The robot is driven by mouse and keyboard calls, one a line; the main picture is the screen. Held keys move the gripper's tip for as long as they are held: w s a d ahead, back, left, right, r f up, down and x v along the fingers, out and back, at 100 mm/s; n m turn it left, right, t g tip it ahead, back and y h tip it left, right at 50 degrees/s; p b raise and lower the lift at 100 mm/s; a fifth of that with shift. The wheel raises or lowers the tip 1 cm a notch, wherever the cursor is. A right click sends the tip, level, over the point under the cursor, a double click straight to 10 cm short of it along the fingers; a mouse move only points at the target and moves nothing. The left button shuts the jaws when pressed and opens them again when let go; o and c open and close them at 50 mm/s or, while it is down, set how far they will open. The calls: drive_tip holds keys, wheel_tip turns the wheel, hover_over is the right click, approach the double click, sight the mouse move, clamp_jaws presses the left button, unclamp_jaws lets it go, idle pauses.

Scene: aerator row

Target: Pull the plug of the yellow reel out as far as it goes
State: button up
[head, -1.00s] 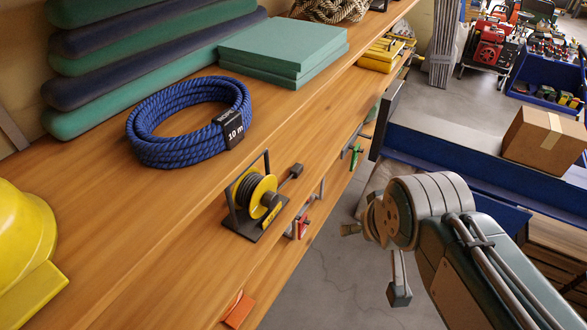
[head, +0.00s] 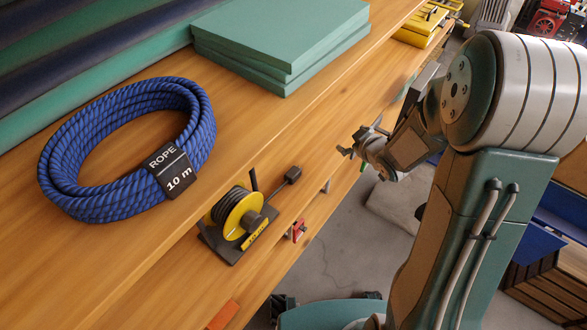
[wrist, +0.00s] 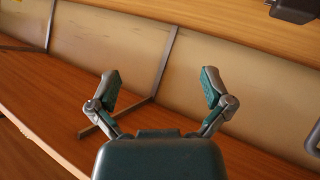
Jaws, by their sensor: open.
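The yellow reel (head: 238,215) stands on its dark base near the front edge of the wooden shelf, with dark cord wound on it. Its dark plug (head: 293,174) sticks out to the right of the reel on a short stretch of cord. My gripper (head: 357,140) is up and to the right of the plug, apart from it. In the wrist view my gripper (wrist: 161,85) has its two fingers spread wide with nothing between them. The reel and plug are not clearly visible in the wrist view.
A blue rope coil (head: 90,195) lies left of the reel, and green boards (head: 290,50) are stacked behind. A small red item (head: 298,230) and an orange piece (head: 223,315) are at the lower front edge. A dark object (wrist: 295,9) shows at the wrist view's top right.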

drive_tip(key=s+a+f+n+y, duration=0.2)
drive_tip(key=a+f+y, duration=0.2)
drive_tip(key=f, duration=0.4)
drive_tip(key=y, duration=0.6)
approach(297, 176)
drive_tip(key=shift+m, duration=0.3)
drive_tip(key=x, duration=1.1)
drive_tip(key=shift+w+a+f, duration=0.1)
drive_tip(key=shift+w+a, duration=0.15)
drive_tip(key=shift+w, duration=0.05)
